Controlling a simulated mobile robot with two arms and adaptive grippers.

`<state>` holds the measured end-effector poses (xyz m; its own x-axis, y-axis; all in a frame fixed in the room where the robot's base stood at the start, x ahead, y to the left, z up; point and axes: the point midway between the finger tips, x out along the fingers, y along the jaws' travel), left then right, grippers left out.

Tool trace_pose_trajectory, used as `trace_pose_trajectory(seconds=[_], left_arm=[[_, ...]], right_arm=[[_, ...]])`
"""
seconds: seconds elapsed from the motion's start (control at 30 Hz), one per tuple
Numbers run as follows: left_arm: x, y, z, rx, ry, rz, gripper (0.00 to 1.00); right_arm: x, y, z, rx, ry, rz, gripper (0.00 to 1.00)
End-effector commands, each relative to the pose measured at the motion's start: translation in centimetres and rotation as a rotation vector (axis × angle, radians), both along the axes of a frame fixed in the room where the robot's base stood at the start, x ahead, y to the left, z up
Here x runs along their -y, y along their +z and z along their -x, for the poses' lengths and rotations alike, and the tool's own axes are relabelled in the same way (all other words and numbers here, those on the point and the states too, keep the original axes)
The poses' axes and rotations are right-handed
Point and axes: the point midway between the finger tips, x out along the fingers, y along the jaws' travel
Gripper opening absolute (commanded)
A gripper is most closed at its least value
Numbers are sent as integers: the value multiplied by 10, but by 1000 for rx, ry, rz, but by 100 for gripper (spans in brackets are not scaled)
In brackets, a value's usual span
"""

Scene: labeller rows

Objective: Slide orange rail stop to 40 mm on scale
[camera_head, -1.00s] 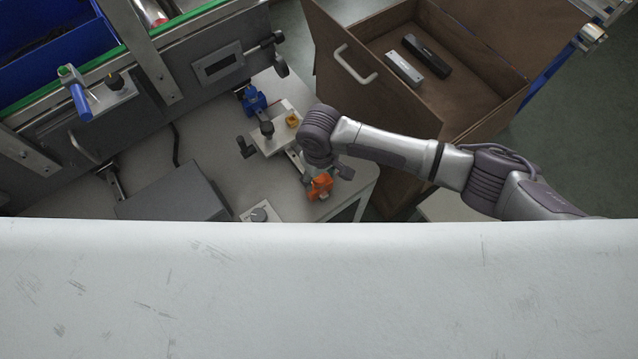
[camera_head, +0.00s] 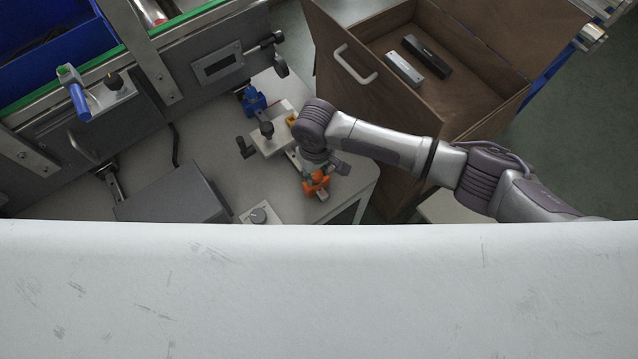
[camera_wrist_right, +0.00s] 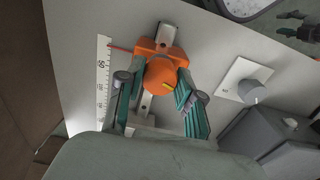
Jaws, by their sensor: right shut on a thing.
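The orange rail stop (camera_head: 316,187) sits on a metal rail near the front right of the grey bench. In the right wrist view the orange stop (camera_wrist_right: 158,52) has a round knob, and my right gripper (camera_wrist_right: 158,82) is shut on it, one finger on each side. A thin red pointer (camera_wrist_right: 120,47) reaches from the stop to the white scale (camera_wrist_right: 102,85), meeting it near its far end, beyond a mark that looks like 50. The other numbers are too small to read surely. In the head view my right gripper (camera_head: 318,170) partly covers the stop. My left gripper is out of view.
A white dial plate (camera_head: 258,214) and a grey box (camera_head: 178,195) are left of the stop. A blue clamp (camera_head: 253,100) and black knob (camera_head: 267,130) stand behind. An open brown drawer (camera_head: 440,100) is at right. A pale surface covers the foreground.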

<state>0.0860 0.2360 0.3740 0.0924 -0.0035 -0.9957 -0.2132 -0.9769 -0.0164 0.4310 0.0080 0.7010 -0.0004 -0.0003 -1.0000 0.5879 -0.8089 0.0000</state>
Motion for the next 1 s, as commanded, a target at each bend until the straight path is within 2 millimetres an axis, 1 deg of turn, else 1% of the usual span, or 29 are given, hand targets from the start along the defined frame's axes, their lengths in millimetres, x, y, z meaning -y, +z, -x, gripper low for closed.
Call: trace_pose_trajectory(seconds=[0.5, 0.77, 0.8, 0.93, 1.0], left_arm=[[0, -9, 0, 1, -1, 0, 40], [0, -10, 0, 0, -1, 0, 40], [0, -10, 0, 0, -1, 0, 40], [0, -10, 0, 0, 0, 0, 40], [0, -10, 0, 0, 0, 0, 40]], right_arm=[[-13, 0, -18, 3, -1, -1, 0], [-16, 0, -22, 2, 0, -2, 0], [-16, 1, -21, 2, 0, -1, 42], [-16, 0, -21, 2, 0, -1, 64], [-15, 0, -21, 2, 0, -1, 65]])
